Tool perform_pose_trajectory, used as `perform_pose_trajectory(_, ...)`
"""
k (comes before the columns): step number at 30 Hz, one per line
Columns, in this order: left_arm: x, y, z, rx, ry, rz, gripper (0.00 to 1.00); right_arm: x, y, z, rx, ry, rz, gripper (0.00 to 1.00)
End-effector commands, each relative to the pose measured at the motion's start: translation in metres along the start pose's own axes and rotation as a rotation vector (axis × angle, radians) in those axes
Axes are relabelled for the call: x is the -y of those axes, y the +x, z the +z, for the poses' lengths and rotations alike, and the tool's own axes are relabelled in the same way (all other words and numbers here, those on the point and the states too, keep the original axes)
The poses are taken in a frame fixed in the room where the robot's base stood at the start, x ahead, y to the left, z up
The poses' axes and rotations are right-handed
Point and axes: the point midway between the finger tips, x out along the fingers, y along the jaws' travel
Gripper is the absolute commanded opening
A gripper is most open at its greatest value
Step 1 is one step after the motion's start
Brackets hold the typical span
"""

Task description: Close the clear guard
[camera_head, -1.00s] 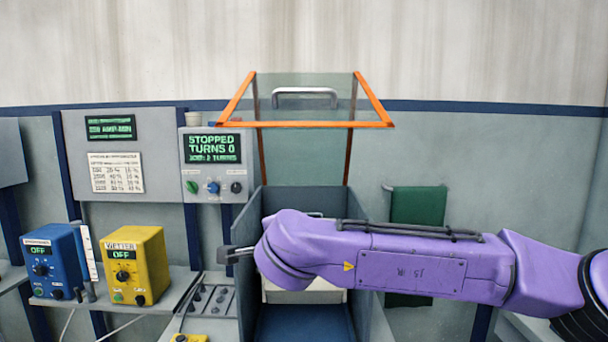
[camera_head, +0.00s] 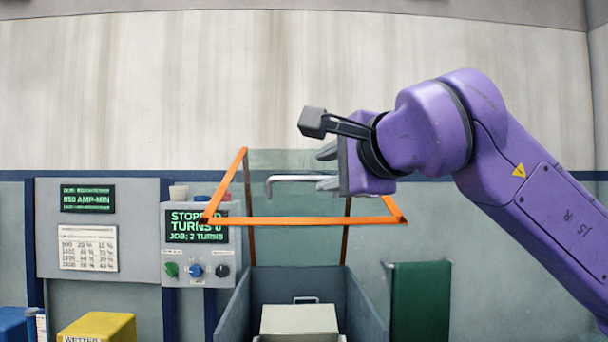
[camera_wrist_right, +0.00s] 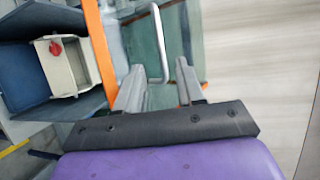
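The clear guard stands raised, with an orange frame (camera_head: 300,221) and a see-through panel, above a blue-grey open box. Its grey bar handle (camera_head: 290,179) shows on the panel in the head view. My right gripper (camera_head: 326,168) is at the right end of the handle. In the right wrist view my right gripper (camera_wrist_right: 160,80) is open, and the near end of the handle (camera_wrist_right: 160,45) lies between its fingers in the picture. I cannot tell whether they touch. My left gripper is not in view.
A yellow unit (camera_head: 98,328) is lower left. A green cloth (camera_head: 420,300) hangs at right.

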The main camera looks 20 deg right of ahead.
Motion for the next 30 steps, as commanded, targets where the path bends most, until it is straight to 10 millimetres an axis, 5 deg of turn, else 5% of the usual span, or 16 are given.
perform_pose_trajectory(10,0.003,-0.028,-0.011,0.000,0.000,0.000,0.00,0.002,0.072,0.000,0.000,0.001,0.004,0.38)
perform_pose_trajectory(21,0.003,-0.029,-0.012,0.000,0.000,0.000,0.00,-0.001,0.084,0.000,0.000,0.000,0.001,0.38)
perform_pose_trajectory(25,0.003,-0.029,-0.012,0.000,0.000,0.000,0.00,-0.001,0.084,0.000,0.000,0.000,0.001,0.00)
perform_pose_trajectory(30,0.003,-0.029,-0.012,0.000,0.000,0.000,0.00,-0.001,0.084,0.000,-0.001,0.000,0.002,0.00)
